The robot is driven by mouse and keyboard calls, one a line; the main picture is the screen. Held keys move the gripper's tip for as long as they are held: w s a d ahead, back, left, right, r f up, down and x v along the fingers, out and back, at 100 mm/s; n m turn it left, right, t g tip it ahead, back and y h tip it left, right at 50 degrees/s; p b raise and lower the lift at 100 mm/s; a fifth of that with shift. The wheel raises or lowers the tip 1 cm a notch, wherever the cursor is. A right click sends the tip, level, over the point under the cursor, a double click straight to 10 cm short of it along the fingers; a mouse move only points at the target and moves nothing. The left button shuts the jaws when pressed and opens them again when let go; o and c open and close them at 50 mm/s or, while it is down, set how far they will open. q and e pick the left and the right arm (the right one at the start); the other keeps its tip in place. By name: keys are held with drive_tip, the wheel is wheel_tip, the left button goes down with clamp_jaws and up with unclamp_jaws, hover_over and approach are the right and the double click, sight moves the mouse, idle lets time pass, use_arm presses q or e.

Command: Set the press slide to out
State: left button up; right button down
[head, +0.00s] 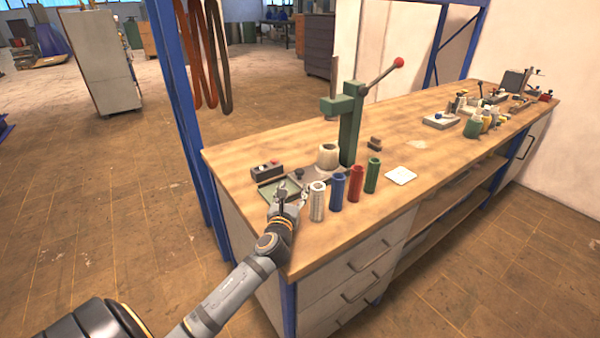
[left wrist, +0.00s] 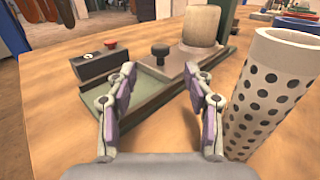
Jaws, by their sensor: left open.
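The green press (head: 350,125) stands on the wooden bench, its lever ending in a red knob. Its slide is a grey plate (left wrist: 187,85) with a black knob (head: 299,174) at the near end; the knob also shows in the left wrist view (left wrist: 160,53). A cream cup-shaped part (head: 327,155) stands further back along the slide, under the press. A green tray-like base (left wrist: 143,87) lies beside and in front of the slide. My left gripper (head: 289,194) is open and empty, low over the bench, just short of the knob. My right gripper is not in view.
A perforated white cylinder (left wrist: 270,95) stands close to the right of my left gripper. Blue (head: 337,190), red (head: 356,183) and green (head: 372,175) cylinders stand beyond it. A control box (head: 267,172) with a red button sits to the left of the slide.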

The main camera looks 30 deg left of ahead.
sight(299, 173)
use_arm(q)
drive_tip(key=x, duration=0.8)
drive_tip(key=shift+w+a+f, duration=0.1)
drive_tip(key=shift+w, duration=0.1)
drive_tip(key=shift+w+a, duration=0.15)
drive_tip(key=shift+w, duration=0.2)
drive_tip(key=shift+c, duration=0.5)
clamp_jaws()
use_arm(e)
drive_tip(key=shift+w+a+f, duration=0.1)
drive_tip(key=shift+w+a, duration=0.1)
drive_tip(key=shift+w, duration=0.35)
